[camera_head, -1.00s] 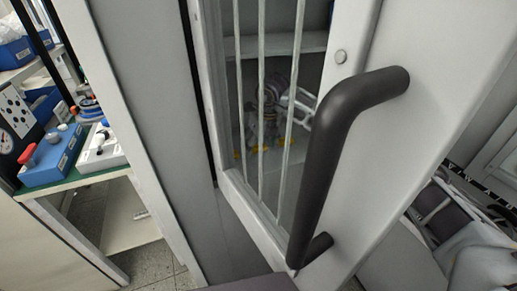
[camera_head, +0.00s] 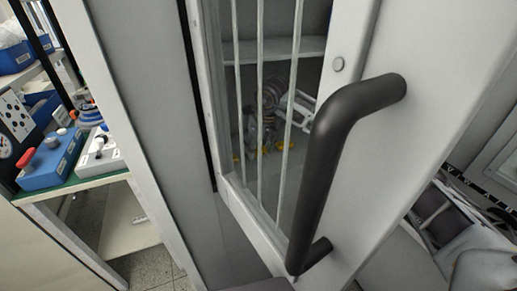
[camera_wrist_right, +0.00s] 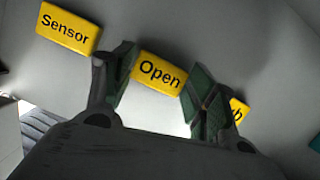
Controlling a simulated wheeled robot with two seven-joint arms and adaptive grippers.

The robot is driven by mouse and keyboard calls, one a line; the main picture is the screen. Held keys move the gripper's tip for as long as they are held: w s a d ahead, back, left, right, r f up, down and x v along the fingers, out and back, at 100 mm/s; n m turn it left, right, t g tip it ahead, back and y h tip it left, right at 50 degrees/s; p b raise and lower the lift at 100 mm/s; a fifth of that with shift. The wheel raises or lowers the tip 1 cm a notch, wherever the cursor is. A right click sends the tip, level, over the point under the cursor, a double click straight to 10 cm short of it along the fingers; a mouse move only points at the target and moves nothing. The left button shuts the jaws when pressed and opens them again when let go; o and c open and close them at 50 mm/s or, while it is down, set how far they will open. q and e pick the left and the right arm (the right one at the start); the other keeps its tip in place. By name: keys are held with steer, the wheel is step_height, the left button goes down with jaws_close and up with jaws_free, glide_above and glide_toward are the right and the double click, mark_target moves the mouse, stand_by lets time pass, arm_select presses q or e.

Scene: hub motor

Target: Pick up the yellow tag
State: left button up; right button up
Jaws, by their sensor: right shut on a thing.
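Three yellow tags with black print show in the right wrist view. The "Sensor" tag (camera_wrist_right: 68,27) lies at upper left. The "Open" tag (camera_wrist_right: 158,73) is between the two fingers of my right gripper (camera_wrist_right: 161,70), which is shut on it. A third tag (camera_wrist_right: 238,110) is mostly hidden behind the right finger; only its last letter shows. In the head view my right gripper (camera_head: 256,138) is inside the cabinet, seen small through the barred door, with yellow tags (camera_head: 265,151) at its fingertips. My left gripper is not in view.
The cabinet door with vertical bars (camera_head: 261,100) and a dark handle (camera_head: 328,150) stands in front of my right gripper. A shelf (camera_head: 277,49) is above it. A workbench with a blue control box (camera_head: 52,160) is at left.

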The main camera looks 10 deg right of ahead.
step_height(320, 180, up, 3)
steer(key=shift+r, duration=0.2)
steer(key=s+d, duration=0.2)
steer(key=d, duration=0.1)
steer(key=s+d, duration=0.1)
steer(key=d, duration=0.1)
steer(key=shift+s+d+f, duration=0.2)
steer(key=shift+s+d, duration=0.05)
steer(key=shift+s, duration=0.05)
steer(key=s+d, duration=0.2)
steer(key=d, duration=0.1)
steer(key=s+d, duration=0.1)
steer(key=shift+d, duration=0.15)
steer(key=s+d, duration=0.2)
steer(key=d, duration=0.1)
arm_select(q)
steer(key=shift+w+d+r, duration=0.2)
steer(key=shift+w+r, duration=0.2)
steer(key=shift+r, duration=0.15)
arm_select(e)
steer(key=shift+s+d, duration=0.7)
steer(key=shift+d, duration=0.35)
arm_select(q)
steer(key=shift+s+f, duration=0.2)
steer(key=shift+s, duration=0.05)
